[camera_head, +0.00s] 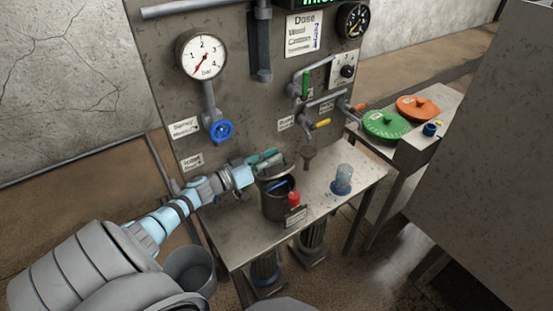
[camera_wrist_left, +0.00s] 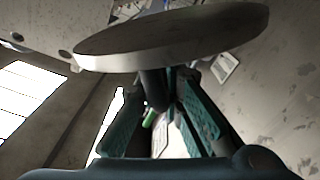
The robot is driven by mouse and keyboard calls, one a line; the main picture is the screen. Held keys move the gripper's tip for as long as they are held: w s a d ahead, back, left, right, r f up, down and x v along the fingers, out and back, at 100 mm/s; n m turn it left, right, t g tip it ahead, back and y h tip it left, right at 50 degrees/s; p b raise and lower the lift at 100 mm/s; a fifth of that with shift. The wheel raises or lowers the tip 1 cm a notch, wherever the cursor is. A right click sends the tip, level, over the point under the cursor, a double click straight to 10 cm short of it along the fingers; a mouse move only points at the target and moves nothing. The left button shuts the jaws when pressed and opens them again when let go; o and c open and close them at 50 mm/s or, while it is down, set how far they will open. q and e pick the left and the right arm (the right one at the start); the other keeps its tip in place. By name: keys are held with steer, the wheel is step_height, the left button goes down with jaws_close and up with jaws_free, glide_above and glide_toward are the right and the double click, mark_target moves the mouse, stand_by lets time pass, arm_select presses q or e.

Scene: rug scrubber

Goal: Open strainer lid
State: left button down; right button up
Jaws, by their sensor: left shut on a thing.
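The strainer (camera_head: 275,206) is a dark grey pot on the metal bench, with a red knob (camera_head: 294,198) at its front right. Its grey lid (camera_head: 277,172) is tilted up at the back, and something blue shows in the opening below. My left gripper (camera_head: 264,160) reaches in from the left, behind and above the pot. In the left wrist view the lid is a broad disc (camera_wrist_left: 180,38) seen edge-on. The teal fingers (camera_wrist_left: 165,112) are shut on its dark stem. My right gripper is not in view.
A clear blue cup (camera_head: 342,180) and a small funnel (camera_head: 308,156) are right of the pot. A panel with a gauge (camera_head: 202,55), blue valve wheel (camera_head: 221,131) and pipes stands behind. Green (camera_head: 386,124) and orange (camera_head: 417,107) discs lie on a side bench.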

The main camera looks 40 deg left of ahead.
arm_select(q)
steer(key=shift+w+a+r+n, duration=0.2)
steer(key=shift+a+r+n, duration=0.1)
steer(key=shift+a+n, duration=0.5)
steer(key=shift+w+a+n, duration=0.2)
steer(key=shift+a+n, duration=0.35)
steer(key=shift+n, duration=0.45)
steer(key=a+n, duration=0.1)
steer(key=a+n+b, duration=0.1)
steer(key=n, duration=0.1)
steer(key=shift+w+a+f, duration=0.1)
steer(key=shift+w+a, duration=0.4)
steer(key=shift+a, duration=0.1)
steer(key=c, duration=1.7)
jaws_free()
steer(key=shift+f, duration=0.1)
